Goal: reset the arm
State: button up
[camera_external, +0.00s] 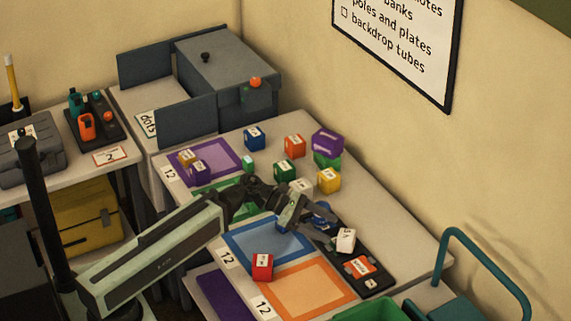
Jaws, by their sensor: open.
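My arm reaches from the lower left over the table (390,218). My gripper (318,228) is open, low over the table between the blue mat and a black tray. A blue item (323,213) shows right beside the jaws, partly covered by them. I cannot tell whether the jaws touch it. A white cube (346,240) stands just right of the jaws, at the black tray (378,283). No object is clearly held.
A purple block (327,140) sits on a green one. A grey box (225,70) stands behind. The table's right side is clear.

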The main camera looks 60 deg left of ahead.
jog(key=s+d+r+m+g+y+p, duration=0.1)
jog(key=s+d+r+m+g+p, duration=0.25)
jog(key=d+r+p, duration=0.55)
jog(key=s+d+r+m+g+y+p, duration=0.1)
jog(key=s+d+r+m+g+p, duration=0.15)
jog(key=r+m+p, duration=0.75)
jog(key=s+a+f+m+g+y+p, duration=0.3)
jog(key=s+a+f+m+y+p, duration=0.3)
jog(key=a+m, duration=0.4)
jog(key=s+m+y+p, duration=0.1)
jog(key=m, duration=0.2)
jog(key=shift+g+y+p, duration=0.3)
jog(key=shift+p, duration=0.05)
jog(key=shift+o, duration=0.4)
jog(key=shift+m, duration=0.25)
